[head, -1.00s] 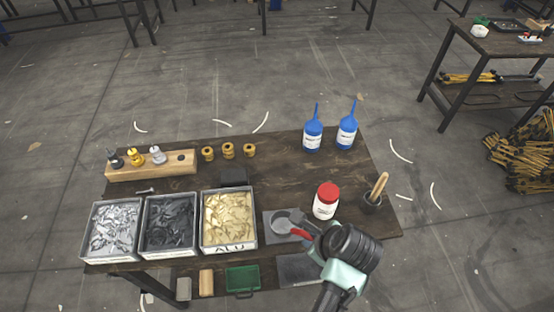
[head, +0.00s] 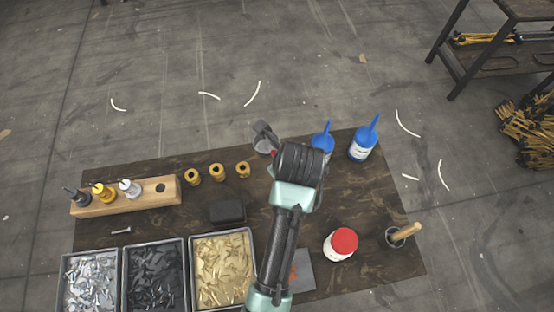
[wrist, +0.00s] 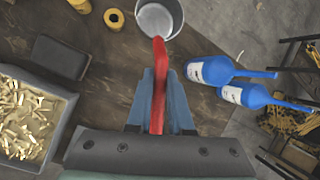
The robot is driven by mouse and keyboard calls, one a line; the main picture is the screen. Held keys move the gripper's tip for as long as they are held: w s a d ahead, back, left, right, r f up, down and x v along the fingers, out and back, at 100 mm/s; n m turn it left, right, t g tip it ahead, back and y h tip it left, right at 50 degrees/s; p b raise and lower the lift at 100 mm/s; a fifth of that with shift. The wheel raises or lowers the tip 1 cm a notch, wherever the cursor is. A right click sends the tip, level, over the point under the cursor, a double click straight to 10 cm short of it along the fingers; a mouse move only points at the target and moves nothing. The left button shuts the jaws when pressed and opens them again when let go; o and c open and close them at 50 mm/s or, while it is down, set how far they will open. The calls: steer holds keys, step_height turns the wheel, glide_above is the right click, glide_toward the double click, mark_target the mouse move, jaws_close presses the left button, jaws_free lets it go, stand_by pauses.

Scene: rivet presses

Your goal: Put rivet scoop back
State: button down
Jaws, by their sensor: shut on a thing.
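The rivet scoop has a round metal cup (head: 262,146) and a red handle (wrist: 158,75). My gripper (wrist: 160,100) is shut on the red handle, with the cup sticking out ahead of the fingers in the wrist view. In the head view my gripper (head: 268,138) is at the back of the table, between the brass bushings (head: 217,172) and the blue bottles (head: 363,138). My wrist hides most of the handle there. A grey mat (head: 304,280) with an orange-red mark lies at the front, partly behind my arm.
Bins of silver, black and brass rivets (head: 222,270) stand at the front left. A wooden block with tool heads (head: 125,195) and a black box (head: 227,212) are behind them. A red-lidded jar (head: 341,243) and a mortar (head: 396,237) stand at the right. Bare tabletop lies around the jar.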

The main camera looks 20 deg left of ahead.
step_height(320, 180, down, 10)
steer(key=shift+s+d+r, duration=0.1)
steer(key=shift+s+r, duration=0.05)
steer(key=c, duration=0.8)
jaws_free()
steer(key=shift+r, duration=0.1)
